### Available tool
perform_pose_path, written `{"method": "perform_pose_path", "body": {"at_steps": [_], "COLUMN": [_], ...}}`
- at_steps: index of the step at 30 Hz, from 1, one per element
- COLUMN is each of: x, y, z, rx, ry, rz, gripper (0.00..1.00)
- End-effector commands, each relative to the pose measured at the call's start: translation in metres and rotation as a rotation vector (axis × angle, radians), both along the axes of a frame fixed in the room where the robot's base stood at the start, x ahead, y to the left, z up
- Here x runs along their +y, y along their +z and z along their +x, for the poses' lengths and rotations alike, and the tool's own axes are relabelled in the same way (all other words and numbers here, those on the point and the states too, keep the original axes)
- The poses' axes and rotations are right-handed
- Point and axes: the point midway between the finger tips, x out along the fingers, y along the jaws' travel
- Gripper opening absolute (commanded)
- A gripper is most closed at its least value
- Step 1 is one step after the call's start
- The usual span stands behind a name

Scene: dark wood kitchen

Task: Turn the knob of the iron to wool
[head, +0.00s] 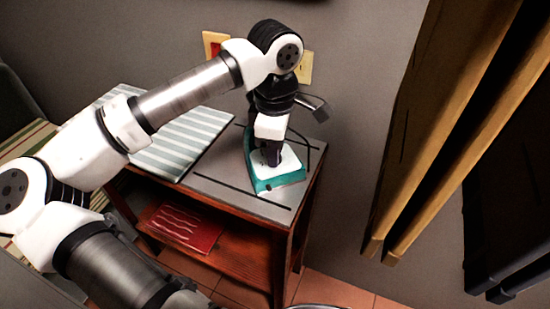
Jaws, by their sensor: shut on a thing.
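The iron (264,187) is teal and white and sits on the grey top of a small wooden table (240,195), towards its right end. My gripper (272,160) points down over the iron from above, with its fingertips at the iron's white upper part. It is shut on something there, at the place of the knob. The knob itself is hidden behind the gripper, so its setting cannot be read.
A striped cloth or board (185,135) lies on the table's left part. A red item (185,228) lies on the lower shelf. Wall plates (305,68) are behind my arm. Tall wooden panels (430,130) stand at the right.

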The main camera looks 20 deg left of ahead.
Motion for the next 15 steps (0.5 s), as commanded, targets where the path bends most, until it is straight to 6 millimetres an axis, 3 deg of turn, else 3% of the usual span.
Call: {"method": "perform_pose_path", "body": {"at_steps": [15], "x": [0.0004], "y": [-0.0001], "z": [0.0005], "rx": [-0.002], "ry": [-0.218], "rz": [0.000], "gripper": [0.02]}}
